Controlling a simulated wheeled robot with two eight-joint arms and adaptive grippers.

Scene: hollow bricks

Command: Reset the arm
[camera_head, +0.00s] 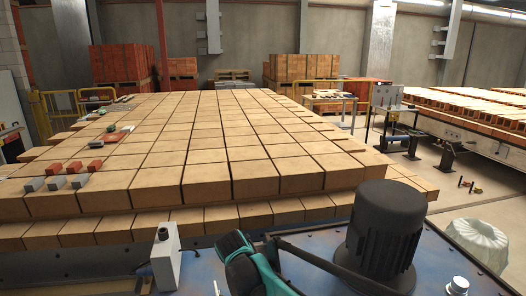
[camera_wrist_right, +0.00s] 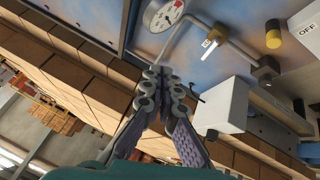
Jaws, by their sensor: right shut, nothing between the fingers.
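The right wrist view shows my right gripper (camera_wrist_right: 163,90) with its two fingers together and nothing between them. Its tips point toward a blue machine panel (camera_wrist_right: 190,50) and a bent metal pipe. In the head view, a black and teal part of my arm (camera_head: 255,268) shows at the bottom centre, in front of the tan brick layer. My right fingertips cannot be made out there. My left gripper is in neither view.
A wide layer of tan bricks (camera_head: 205,180) fills the middle, with small grey and red bricks (camera_head: 72,170) on its left. A black motor (camera_head: 385,235) stands close at right. A white box (camera_head: 165,258) sits near the front edge. A gauge (camera_wrist_right: 165,14) is on the panel.

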